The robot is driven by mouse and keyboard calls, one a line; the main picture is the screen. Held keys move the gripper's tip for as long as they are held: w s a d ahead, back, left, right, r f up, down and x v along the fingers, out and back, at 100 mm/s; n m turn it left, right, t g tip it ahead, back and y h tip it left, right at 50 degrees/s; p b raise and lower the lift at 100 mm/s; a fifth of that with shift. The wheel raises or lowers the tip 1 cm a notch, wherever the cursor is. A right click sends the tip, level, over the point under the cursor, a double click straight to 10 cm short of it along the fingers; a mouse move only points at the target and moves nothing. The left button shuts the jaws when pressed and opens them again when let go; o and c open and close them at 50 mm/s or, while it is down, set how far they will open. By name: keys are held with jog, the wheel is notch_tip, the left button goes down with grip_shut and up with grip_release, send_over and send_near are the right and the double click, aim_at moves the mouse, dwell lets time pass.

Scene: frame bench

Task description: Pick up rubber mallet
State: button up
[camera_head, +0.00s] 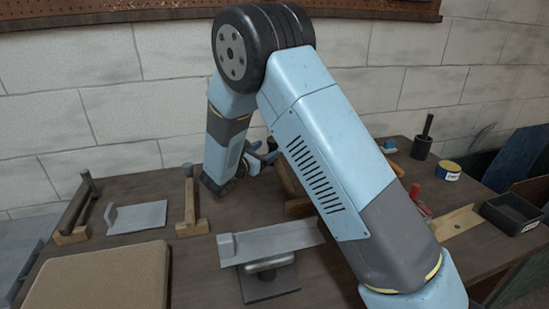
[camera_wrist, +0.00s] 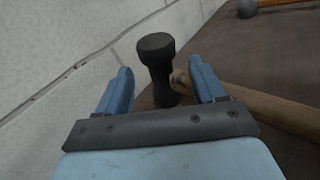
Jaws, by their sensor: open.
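The rubber mallet shows in the wrist view, with a black, narrow-waisted head (camera_wrist: 156,62) and a wooden handle (camera_wrist: 270,108) running to the lower right. The head lies beyond and between the fingertips of my gripper (camera_wrist: 162,82), which is open and empty. The right finger hides part of the handle near the head. I cannot tell whether a finger touches the mallet. In the head view my gripper (camera_head: 262,157) is over the back of the bench, partly behind my arm. A wooden piece (camera_head: 287,182) beside it there may be the handle; the mallet's head is not clear.
The stone wall (camera_head: 60,130) stands close behind the bench (camera_head: 130,185). A dark-headed tool (camera_head: 75,205) and a grey metal piece (camera_head: 137,216) lie left. A tan pad (camera_head: 95,280) is at front left.

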aim_at(270, 146)
jog(key=shift+r+x, duration=0.2)
jog(key=shift+x, duration=2.4)
jog(key=shift+c, duration=0.2)
grip_shut()
